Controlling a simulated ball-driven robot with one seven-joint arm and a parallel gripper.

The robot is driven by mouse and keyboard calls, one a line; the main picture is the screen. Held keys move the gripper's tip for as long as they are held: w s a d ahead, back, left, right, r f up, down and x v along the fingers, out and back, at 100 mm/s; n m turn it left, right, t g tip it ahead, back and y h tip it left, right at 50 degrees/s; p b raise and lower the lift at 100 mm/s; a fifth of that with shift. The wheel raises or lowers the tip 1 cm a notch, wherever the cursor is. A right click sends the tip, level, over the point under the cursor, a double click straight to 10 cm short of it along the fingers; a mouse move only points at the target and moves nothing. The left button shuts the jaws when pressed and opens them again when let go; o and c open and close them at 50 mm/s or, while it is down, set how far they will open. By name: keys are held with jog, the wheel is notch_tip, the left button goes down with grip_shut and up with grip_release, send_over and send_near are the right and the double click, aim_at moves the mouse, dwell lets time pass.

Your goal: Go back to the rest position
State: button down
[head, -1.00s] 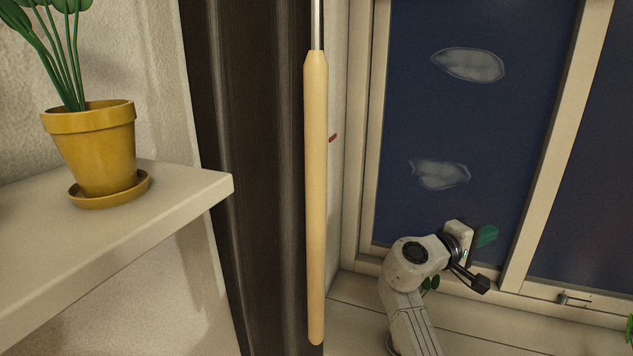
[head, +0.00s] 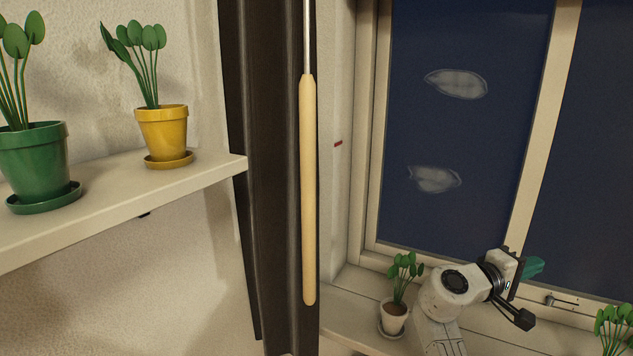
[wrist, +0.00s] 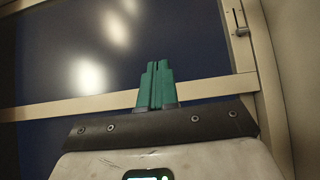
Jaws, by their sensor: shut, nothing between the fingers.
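My gripper (head: 534,268) is at the lower right of the head view, in front of the dark window (head: 470,150). Its green fingers are together with nothing between them. The wrist view shows the same shut fingers (wrist: 156,84) pointing toward the window pane and a cream window bar. In the head view my white arm rises from the bottom edge to the gripper.
A shelf (head: 215,176) at the left bears a green pot (head: 35,165) and a yellow pot (head: 163,132) with plants. A wooden-handled rod (head: 308,190) hangs mid-view before a dark curtain (head: 270,190). A white pot (head: 394,316) stands left of my arm, another plant (head: 614,330) to the right.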

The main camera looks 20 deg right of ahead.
jog(key=s+a+f+t+y, duration=0.2)
jog(key=s+a+f+y, duration=0.3)
jog(key=a+f, duration=0.5)
jog(key=s+a+f+t+y, duration=0.2)
jog(key=s+a+f+y, duration=0.3)
jog(key=f, duration=0.9)
jog(key=s+a+f+y, duration=0.3)
jog(key=s+a, duration=0.3)
jog(key=a, duration=0.2)
jog(key=s+a+f+y, duration=0.4)
jog(key=s+a, duration=0.2)
jog(key=a, duration=0.3)
jog(key=shift+s+a+n+g+y, duration=0.2)
jog(key=shift+n+g+y, duration=0.1)
jog(key=shift+g, duration=0.1)
